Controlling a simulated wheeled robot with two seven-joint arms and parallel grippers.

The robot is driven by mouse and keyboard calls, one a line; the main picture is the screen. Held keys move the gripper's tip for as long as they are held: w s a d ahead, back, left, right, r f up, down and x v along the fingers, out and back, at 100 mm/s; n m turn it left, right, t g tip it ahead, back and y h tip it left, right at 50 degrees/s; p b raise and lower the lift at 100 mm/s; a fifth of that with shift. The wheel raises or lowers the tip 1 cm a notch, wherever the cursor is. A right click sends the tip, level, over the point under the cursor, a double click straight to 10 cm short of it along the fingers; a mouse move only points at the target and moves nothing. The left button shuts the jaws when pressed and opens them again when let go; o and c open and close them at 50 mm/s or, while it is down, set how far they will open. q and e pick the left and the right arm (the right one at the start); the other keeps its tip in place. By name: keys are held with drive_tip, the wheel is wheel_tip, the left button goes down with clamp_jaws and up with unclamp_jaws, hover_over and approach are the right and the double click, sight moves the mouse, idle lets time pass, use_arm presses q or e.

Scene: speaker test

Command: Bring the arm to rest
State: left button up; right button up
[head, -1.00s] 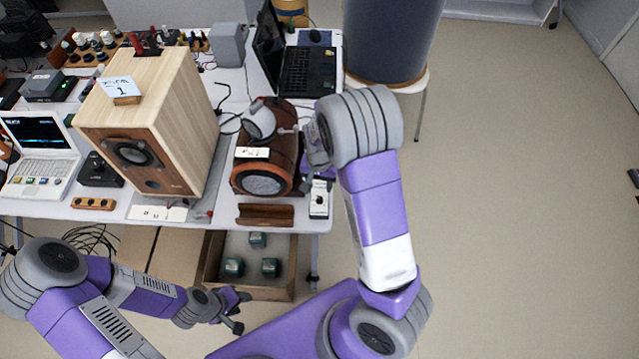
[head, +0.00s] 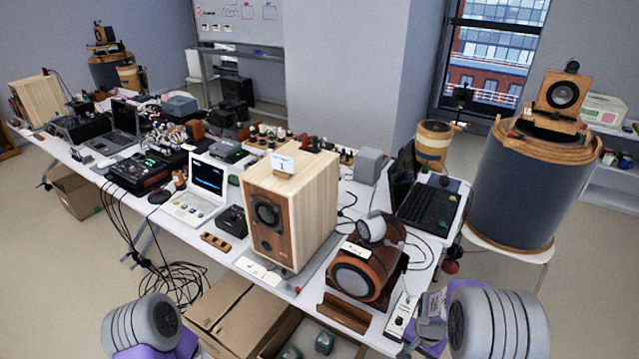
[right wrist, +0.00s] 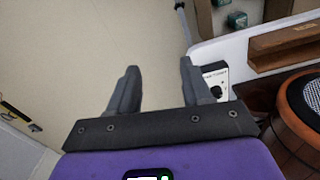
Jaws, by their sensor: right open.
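My right gripper (right wrist: 160,85) is open in the right wrist view, its two dark grey fingers apart with nothing between them. Bare floor shows between the fingers, and the table edge lies to the right. A small white box with a black knob (right wrist: 215,82) sits just behind the right finger. In the head view the grey joint of my right arm (head: 495,322) is at the lower right, beside the table's front right corner. The grey joint of my left arm (head: 142,325) is at the lower left. My left gripper is outside both views.
A brown round speaker (head: 362,265) stands near the table's right end, close to the white box (head: 401,316). A big wooden speaker (head: 290,208), a laptop (head: 425,205) and a white device (head: 197,205) crowd the table.

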drive_tip(key=s+a+f+n+y, duration=0.1)
drive_tip(key=s+a+f, duration=0.1)
drive_tip(key=f, duration=0.3)
drive_tip(key=s+a+f+n, duration=0.1)
drive_tip(key=s+a+f, duration=0.2)
drive_tip(key=f, duration=0.1)
drive_tip(key=s+a+f+n+y, duration=0.3)
drive_tip(key=s+a+f, duration=0.2)
drive_tip(key=s+a, duration=0.5)
drive_tip(key=shift+s, duration=0.2)
drive_tip(key=shift+a, duration=0.1)
